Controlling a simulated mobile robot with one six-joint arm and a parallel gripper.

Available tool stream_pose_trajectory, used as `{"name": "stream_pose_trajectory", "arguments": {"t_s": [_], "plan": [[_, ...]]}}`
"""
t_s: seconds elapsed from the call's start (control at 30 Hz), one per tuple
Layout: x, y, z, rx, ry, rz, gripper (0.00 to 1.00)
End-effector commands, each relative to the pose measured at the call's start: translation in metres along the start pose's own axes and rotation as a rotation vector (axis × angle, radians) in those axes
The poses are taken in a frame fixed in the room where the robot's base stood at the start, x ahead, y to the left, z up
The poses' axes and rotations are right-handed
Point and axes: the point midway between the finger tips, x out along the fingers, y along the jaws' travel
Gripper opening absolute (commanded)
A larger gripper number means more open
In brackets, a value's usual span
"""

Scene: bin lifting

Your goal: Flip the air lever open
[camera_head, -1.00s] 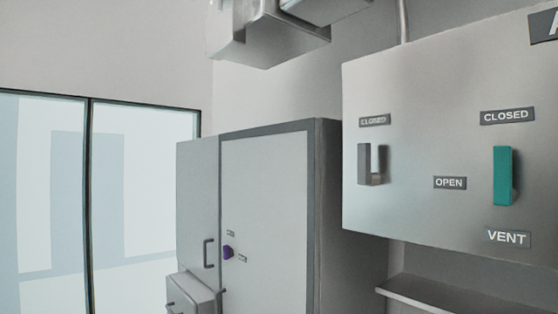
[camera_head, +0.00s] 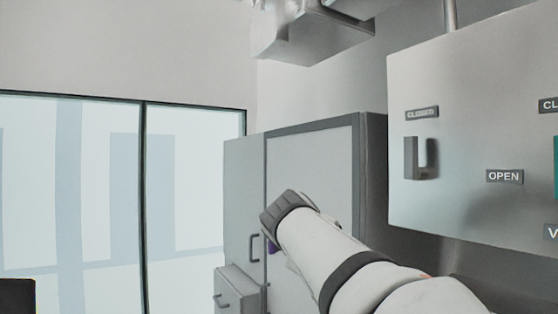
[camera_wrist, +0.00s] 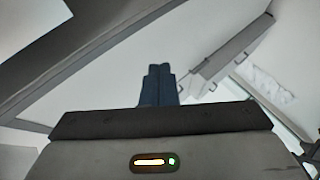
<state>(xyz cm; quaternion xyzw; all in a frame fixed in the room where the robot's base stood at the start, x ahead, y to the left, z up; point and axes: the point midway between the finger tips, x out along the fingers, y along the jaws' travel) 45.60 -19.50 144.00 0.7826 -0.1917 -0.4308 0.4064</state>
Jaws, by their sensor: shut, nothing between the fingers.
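A grey wall panel (camera_head: 450,215) fills the right side of the head view. On it a grey lever (camera_head: 420,160) stands upright under a CLOSED label (camera_head: 422,113). A teal lever (camera_head: 555,167) is cut off by the right picture edge, and an OPEN label (camera_head: 504,176) sits between the two. I cannot read which lever is named air. My gripper (camera_wrist: 159,72) shows in the wrist view with its dark blue fingers together and empty. In the head view my arm is left of and below the panel, apart from both levers; the fingertips are not clearly seen there.
A grey box hangs above (camera_head: 312,38). Glass panes (camera_head: 190,180) are at the left. The wrist view shows a long grey fixture (camera_wrist: 228,52) beyond the fingers.

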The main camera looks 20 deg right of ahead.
Motion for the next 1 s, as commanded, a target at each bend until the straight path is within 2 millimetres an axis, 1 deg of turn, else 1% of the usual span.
{"name": "stream_pose_trajectory", "arguments": {"t_s": [0.03,0.07,0.1,0.2,0.3,0.4,0.47,0.83,0.93,1.0], "plan": [[0.001,0.046,-0.006,-0.044,-0.014,0.11,0.0],[-0.001,0.071,-0.009,-0.074,-0.025,0.172,0.0],[-0.006,0.101,-0.011,-0.11,-0.043,0.248,0.0],[-0.019,0.163,-0.013,-0.184,-0.093,0.406,0.0],[-0.032,0.202,-0.012,-0.234,-0.138,0.511,0.0],[-0.04,0.223,-0.011,-0.262,-0.166,0.566,0.0],[-0.043,0.228,-0.011,-0.269,-0.174,0.581,0.0],[-0.042,0.231,-0.01,-0.27,-0.176,0.584,0.0],[-0.036,0.236,-0.01,-0.271,-0.177,0.583,0.0],[-0.028,0.242,-0.009,-0.271,-0.18,0.583,0.0]]}}
